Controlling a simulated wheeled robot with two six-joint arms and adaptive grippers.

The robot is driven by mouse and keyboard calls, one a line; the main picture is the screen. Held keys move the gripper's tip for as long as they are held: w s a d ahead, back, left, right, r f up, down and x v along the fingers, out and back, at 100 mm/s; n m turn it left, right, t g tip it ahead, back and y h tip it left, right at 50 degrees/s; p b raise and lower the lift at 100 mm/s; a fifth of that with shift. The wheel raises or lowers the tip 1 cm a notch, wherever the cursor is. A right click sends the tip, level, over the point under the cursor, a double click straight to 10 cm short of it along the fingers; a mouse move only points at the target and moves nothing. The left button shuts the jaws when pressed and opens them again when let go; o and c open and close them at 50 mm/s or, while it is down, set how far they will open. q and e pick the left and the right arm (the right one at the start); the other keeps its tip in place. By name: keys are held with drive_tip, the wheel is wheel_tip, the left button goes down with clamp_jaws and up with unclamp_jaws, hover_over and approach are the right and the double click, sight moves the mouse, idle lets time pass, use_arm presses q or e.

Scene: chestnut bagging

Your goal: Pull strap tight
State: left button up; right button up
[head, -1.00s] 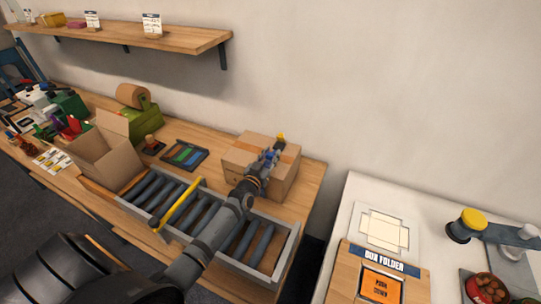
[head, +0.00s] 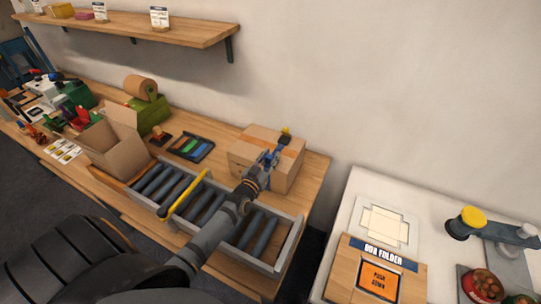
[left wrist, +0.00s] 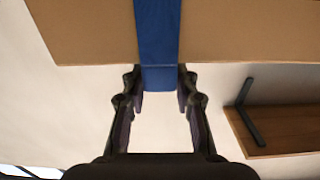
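A closed brown cardboard box (head: 240,149) with a tape band sits at the right end of the wooden bench. A blue strap (head: 272,156) lies at its top, with a small yellow piece (head: 286,132) at the strap's far end. My left gripper (head: 265,166) is over the near side of the box. In the left wrist view, the blue strap (left wrist: 157,45) runs across the cardboard and its end lies between both fingers of the left gripper (left wrist: 160,90), which appear to touch its edges. My right gripper is not in view.
A roller conveyor (head: 293,240) with a yellow bar (head: 184,194) lies before the box. An open carton (head: 112,148) and a dark tray (head: 190,147) are to the left. A wall shelf (head: 180,29) hangs above. A white table (head: 345,215) with a box folder stands right, across a gap.

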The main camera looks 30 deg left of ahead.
use_arm(q)
drive_tip(key=o, duration=0.4)
drive_tip(key=shift+o, duration=0.2)
drive_tip(key=s, duration=1.2)
drive_tip(key=shift+d, duration=0.35)
drive_tip(key=shift+f, duration=0.1)
